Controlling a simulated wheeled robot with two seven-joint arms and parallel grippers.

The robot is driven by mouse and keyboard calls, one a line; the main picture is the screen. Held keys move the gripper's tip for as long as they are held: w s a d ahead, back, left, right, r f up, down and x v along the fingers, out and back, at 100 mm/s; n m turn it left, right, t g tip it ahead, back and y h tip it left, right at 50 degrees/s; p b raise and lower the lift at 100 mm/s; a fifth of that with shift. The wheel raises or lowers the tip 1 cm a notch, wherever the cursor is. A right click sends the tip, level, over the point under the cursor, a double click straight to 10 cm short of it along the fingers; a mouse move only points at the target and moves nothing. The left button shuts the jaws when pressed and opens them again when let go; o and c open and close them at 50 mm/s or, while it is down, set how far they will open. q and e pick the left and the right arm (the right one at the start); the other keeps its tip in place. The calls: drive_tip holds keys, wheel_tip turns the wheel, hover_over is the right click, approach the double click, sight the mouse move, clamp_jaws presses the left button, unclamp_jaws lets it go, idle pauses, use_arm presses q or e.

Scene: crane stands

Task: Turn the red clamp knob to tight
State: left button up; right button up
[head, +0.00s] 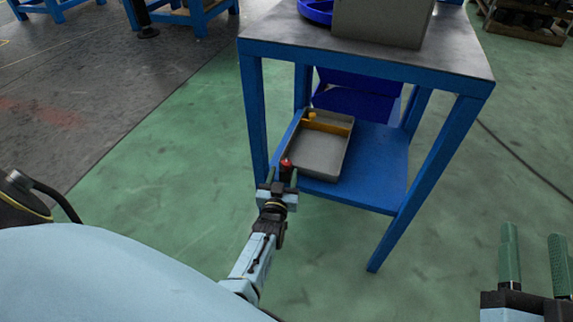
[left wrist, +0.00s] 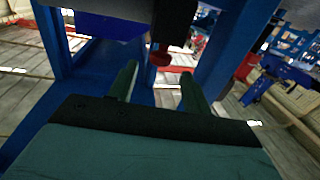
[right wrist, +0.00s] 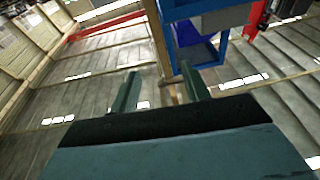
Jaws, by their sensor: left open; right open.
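The red clamp knob (head: 287,163) is at the front edge of the grey tray on the table's lower shelf. My left gripper (head: 281,178) is open right at the knob, coming from the front. In the left wrist view the red knob (left wrist: 160,59) shows just beyond and between the two open fingertips (left wrist: 158,72). I cannot tell whether the fingers touch it. Its lower part and any tight mark are hidden or too small to see. My right gripper (head: 533,232) is open and empty, out over the floor at the right, away from the table.
The grey tray (head: 318,158) with a yellow bar (head: 331,125) rests on the blue lower shelf (head: 383,160). Blue legs (head: 253,120) and the tabletop (head: 458,66) frame the shelf closely. A grey box (head: 383,20) stands on top. The green floor in front is clear.

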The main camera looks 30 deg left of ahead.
sight(285, 167)
use_arm(q)
drive_tip(key=b+x, duration=0.1)
drive_tip(key=x, duration=0.2)
drive_tip(key=shift+w+a+f+b, duration=0.1)
drive_tip(key=shift+w+a+b, duration=0.05)
drive_tip(key=shift+w+b, duration=0.15)
drive_tip(key=shift+b+x, duration=0.45)
drive_tip(key=shift+x, duration=0.5)
use_arm(e)
drive_tip(key=shift+s+d+r+t+y, duration=0.1)
drive_tip(key=shift+s+r+t+y, duration=0.25)
drive_tip(key=shift+r+t, duration=0.5)
drive_tip(key=shift+s+a+r+t+y, duration=0.1)
drive_tip(key=shift+s+r+t+y, duration=0.1)
drive_tip(key=shift+s+r+t, duration=0.55)
drive_tip(key=shift+s+d+r+t+y, duration=0.1)
drive_tip(key=shift+s+r+t+y, duration=0.2)
drive_tip(key=shift+r+t, duration=0.65)
use_arm(q)
drive_tip(key=c, duration=1)
